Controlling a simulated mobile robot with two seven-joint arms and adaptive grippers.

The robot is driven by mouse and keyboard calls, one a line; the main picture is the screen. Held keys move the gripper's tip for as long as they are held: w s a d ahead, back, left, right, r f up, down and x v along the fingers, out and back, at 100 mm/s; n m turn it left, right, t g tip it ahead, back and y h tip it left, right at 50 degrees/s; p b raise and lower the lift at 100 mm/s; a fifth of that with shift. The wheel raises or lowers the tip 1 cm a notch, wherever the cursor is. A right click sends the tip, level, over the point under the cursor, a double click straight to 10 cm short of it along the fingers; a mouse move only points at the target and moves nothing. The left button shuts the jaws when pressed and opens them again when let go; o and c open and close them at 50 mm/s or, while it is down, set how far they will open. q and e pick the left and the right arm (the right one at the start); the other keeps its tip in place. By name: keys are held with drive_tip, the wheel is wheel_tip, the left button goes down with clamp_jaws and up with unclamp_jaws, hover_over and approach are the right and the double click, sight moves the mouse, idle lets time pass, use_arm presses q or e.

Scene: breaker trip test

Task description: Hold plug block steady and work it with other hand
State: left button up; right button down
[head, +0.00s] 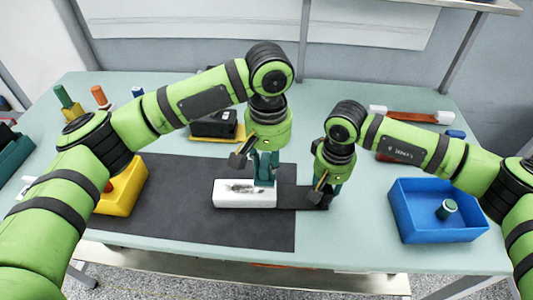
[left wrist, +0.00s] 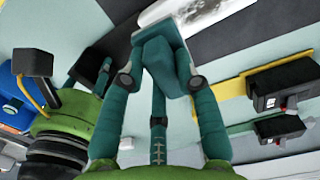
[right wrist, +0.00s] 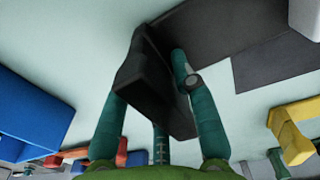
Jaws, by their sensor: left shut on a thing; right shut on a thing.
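A white block (head: 232,195) with a grey patch on top lies on the dark mat. My left gripper (head: 265,172) is above its right end, shut on a teal piece (left wrist: 160,60) much like the fingers in colour. The white block (left wrist: 205,8) shows just past this piece in the left wrist view; whether they touch is hard to tell. My right gripper (head: 323,192) is to the right of the white block, shut on a black angular block (right wrist: 150,80). That block's lower end is partly hidden by my fingers in the head view. Which is the plug block is unclear.
A yellow bin (head: 125,190) is at the left, partly behind my left arm. A black device (head: 214,124) sits on a yellow base behind the mat (head: 180,215). The front table strip is clear.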

use_arm(q)
wheel_tip(320, 180, down, 5)
drive_tip(key=shift+a+f, duration=0.15)
drive_tip(key=shift+f, duration=0.05)
drive_tip(key=shift+a+r, duration=0.1)
drive_tip(key=shift+a, duration=0.65)
drive_tip(key=shift+c, duration=0.5)
drive_tip(key=shift+s+a, duration=0.15)
drive_tip(key=shift+a, duration=1.35)
drive_tip(key=shift+s+a, duration=0.15)
drive_tip(key=shift+a, duration=1.35)
drive_tip(key=shift+s+a, duration=0.15)
drive_tip(key=shift+a, duration=1.35)
drive_tip(key=shift+w+d, duration=0.15)
drive_tip(key=shift+d, duration=1.65)
drive_tip(key=shift+w+d, duration=0.15)
drive_tip(key=shift+d, duration=1.6)
drive_tip(key=shift+w+d, duration=0.15)
drive_tip(key=shift+d, duration=1.65)
drive_tip(key=shift+d+r, duration=0.1)
drive_tip(key=shift+r, duration=0.05)
drive_tip(key=shift+w+r, duration=0.1)
drive_tip(key=shift+r, duration=3.9)
